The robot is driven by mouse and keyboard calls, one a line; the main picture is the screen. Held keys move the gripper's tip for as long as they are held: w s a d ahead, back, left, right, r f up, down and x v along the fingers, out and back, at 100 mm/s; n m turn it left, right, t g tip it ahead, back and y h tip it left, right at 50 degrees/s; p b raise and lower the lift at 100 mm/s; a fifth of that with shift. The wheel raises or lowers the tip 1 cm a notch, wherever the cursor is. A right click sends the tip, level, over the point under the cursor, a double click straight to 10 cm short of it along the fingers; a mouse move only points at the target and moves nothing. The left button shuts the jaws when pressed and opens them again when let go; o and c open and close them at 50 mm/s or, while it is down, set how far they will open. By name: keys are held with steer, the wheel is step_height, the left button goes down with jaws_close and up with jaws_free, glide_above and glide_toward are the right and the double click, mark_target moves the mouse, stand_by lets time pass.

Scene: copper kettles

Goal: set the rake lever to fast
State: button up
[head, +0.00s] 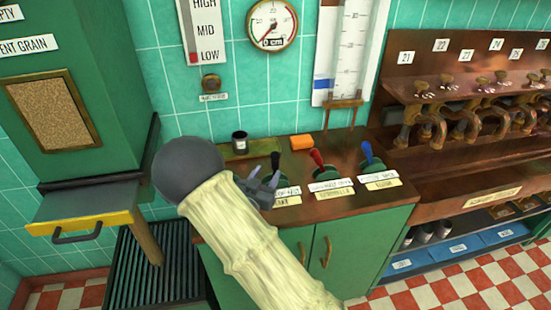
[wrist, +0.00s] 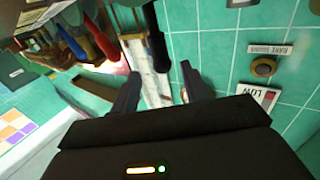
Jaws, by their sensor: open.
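Three levers stand in a row on the green cabinet's brown top: a black-handled lever (head: 275,160), a red-handled lever (head: 316,158) and a blue-handled lever (head: 367,150). Each has paper labels in front, too small to read surely; the black one's label is partly hidden by my gripper, so I cannot tell which is the rake lever. My gripper (head: 262,183) is open beside the black lever, just left of and in front of it. In the wrist view the black handle (wrist: 156,48) shows just beyond and between the fingertips of my gripper (wrist: 160,76), with the red handle (wrist: 103,40) to the left.
A dark jar (head: 240,142) and an orange block (head: 302,142) sit at the back of the cabinet top. A copper rack of taps (head: 460,95) stands at the right. A green machine with a yellow-fronted drawer (head: 80,225) stands left. Gauges hang on the tiled wall behind.

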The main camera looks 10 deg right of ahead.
mark_target(273, 163)
steer(key=p+x, duration=0.1)
steer(key=x, duration=0.6)
steer(key=shift+w+d, duration=0.15)
steer(key=shift+w, duration=0.2)
jaws_close()
